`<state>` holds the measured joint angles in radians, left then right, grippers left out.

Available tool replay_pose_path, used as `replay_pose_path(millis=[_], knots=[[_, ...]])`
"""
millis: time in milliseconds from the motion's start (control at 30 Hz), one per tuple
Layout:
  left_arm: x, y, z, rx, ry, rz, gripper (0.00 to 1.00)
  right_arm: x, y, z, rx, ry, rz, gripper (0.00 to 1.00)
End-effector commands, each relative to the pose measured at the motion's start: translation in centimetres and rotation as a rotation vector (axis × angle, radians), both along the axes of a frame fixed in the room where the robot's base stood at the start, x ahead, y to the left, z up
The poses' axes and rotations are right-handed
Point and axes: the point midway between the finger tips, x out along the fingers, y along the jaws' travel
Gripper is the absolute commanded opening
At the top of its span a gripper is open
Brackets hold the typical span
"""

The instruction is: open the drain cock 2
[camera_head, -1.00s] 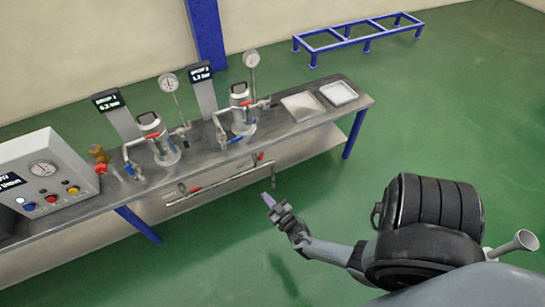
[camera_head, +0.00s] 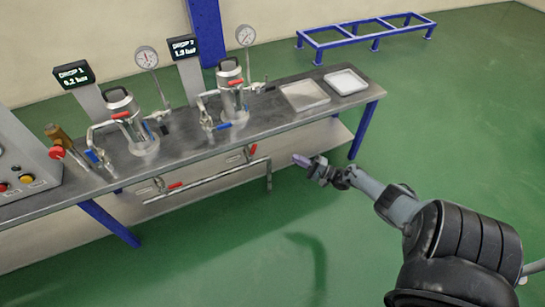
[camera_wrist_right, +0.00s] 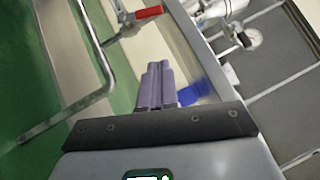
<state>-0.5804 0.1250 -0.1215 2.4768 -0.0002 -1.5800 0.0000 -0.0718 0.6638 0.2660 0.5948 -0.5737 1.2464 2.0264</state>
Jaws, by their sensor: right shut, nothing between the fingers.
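The red-handled cock under the drop 2 station (camera_head: 253,151) sits below the bench's front edge, by the right part of the drain pipe (camera_head: 215,182). I take it for drain cock 2. A red handle (camera_wrist_right: 149,12) also shows at the top of the right wrist view, ahead and slightly left of my fingertips, apart from them. My right gripper (camera_head: 297,160) is shut and empty, with purple fingers (camera_wrist_right: 157,80). It is in front of the bench, right of the cock and the pipe's end. My left gripper is not in view.
A second red-handled cock (camera_head: 174,186) sits at the pipe's left part. The bench (camera_head: 205,150) carries two vessels, gauges, displays and two trays (camera_head: 346,82). A control box (camera_head: 20,165) stands at the left. The green floor (camera_head: 235,255) before the bench is clear.

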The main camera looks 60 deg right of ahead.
Motion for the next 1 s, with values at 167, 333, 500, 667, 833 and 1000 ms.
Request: replay_pose_path(millis=[167,333,500,667,833,1000], knots=[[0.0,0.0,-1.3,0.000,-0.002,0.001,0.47,0.8,-0.7,-0.3,-0.020,-0.011,0.002,0.00],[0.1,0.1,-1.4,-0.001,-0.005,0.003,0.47,2.3,-0.4,0.1,-0.019,-0.014,0.002,0.00],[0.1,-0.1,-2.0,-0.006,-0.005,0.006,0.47,5.0,-0.1,0.7,-0.020,-0.016,0.001,0.00],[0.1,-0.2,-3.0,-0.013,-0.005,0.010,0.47,8.0,0.4,1.3,-0.020,-0.015,0.001,0.00],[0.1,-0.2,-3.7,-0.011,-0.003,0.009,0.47,10.6,1.2,2.1,-0.018,-0.012,0.003,0.00],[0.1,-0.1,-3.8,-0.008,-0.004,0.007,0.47,11.5,2.7,2.7,-0.019,-0.011,0.002,0.00]])
